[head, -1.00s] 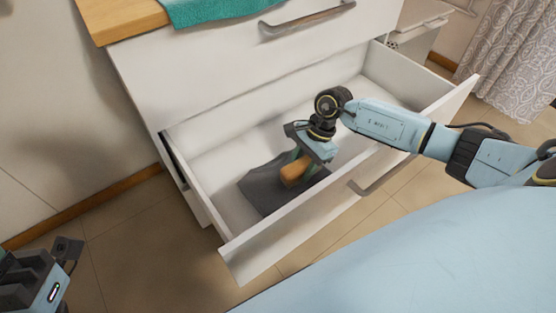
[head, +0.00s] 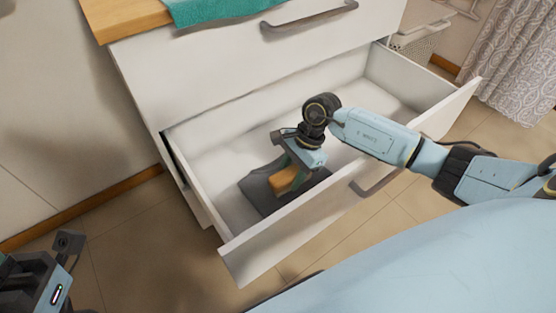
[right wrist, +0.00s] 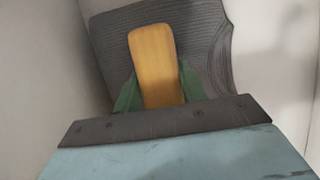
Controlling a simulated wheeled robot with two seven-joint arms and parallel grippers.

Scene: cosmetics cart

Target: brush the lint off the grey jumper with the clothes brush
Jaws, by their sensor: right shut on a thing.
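The grey jumper (head: 259,188) lies folded at the left end of the open drawer. My right gripper (head: 291,172) reaches down into the drawer and is shut on the clothes brush (head: 285,182), whose back is yellow-brown wood. In the right wrist view the brush (right wrist: 155,65) sits between the green fingers, over the ribbed dark jumper (right wrist: 205,45). Its bristle side is hidden, so I cannot tell whether it touches the cloth. I see no lint. My left gripper (head: 66,249) shows only in part at the lower left edge, away from the drawer.
The white drawer (head: 250,238) is pulled out, its front panel and side walls around my right gripper. Its right part is empty. A teal cloth (head: 215,8) lies on the wooden top above. A patterned curtain (head: 515,65) hangs at the right.

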